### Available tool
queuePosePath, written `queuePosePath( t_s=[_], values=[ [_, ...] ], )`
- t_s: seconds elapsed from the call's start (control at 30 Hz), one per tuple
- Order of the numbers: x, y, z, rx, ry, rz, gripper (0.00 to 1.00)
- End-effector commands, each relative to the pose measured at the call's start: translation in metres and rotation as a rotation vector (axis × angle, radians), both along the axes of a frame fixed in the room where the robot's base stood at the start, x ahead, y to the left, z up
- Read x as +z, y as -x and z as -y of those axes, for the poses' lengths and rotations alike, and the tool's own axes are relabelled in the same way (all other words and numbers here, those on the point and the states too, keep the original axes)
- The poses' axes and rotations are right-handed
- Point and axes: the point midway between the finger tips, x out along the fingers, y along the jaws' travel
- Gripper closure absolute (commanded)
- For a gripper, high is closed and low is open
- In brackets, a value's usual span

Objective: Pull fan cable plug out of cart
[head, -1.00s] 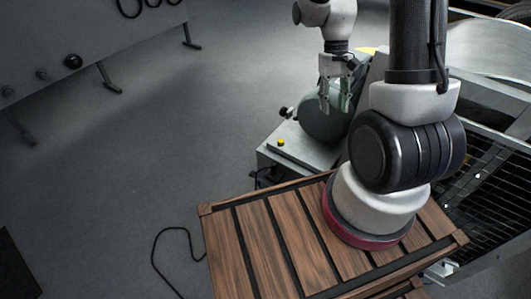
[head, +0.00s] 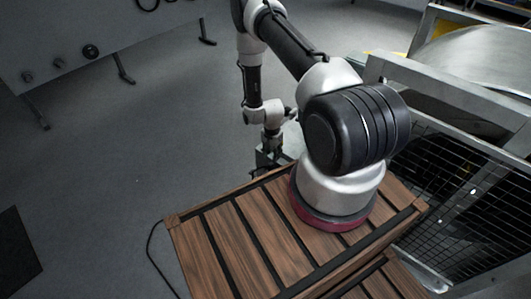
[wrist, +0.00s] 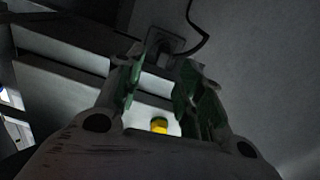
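The fan cable plug (wrist: 160,42) appears as a dark, dim shape at the top of the wrist view, at a squarish fitting on the cart. Its black cable (wrist: 203,36) curves up and right from it. The cart (wrist: 75,82) shows as pale grey box faces with a yellow button (wrist: 159,125) on it. My gripper (wrist: 158,68) is open, its green-padded fingers apart and empty, with the plug beyond the fingertips. In the head view my gripper (head: 268,156) points down beyond the wooden deck, and my arm hides most of the cart.
A black cable (head: 152,255) lies on the floor left of the wooden deck (head: 235,240). A metal frame with dark mesh (head: 445,190) stands close on the right. A grey panel on legs (head: 90,40) stands at upper left. The floor between is clear.

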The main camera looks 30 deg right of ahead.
Motion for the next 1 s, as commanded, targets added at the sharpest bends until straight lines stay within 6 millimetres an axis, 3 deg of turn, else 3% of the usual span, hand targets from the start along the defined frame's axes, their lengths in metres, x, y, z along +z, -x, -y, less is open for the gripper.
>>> queuePosePath(
  t_s=[0.27,0.7,1.0],
  values=[
    [-0.008,-0.006,0.001,-0.093,0.004,0.029,0.62],
    [-0.063,-0.005,0.001,-0.091,0.004,0.027,0.62],
    [-0.086,-0.006,0.001,-0.09,0.005,0.028,0.62]
  ],
)
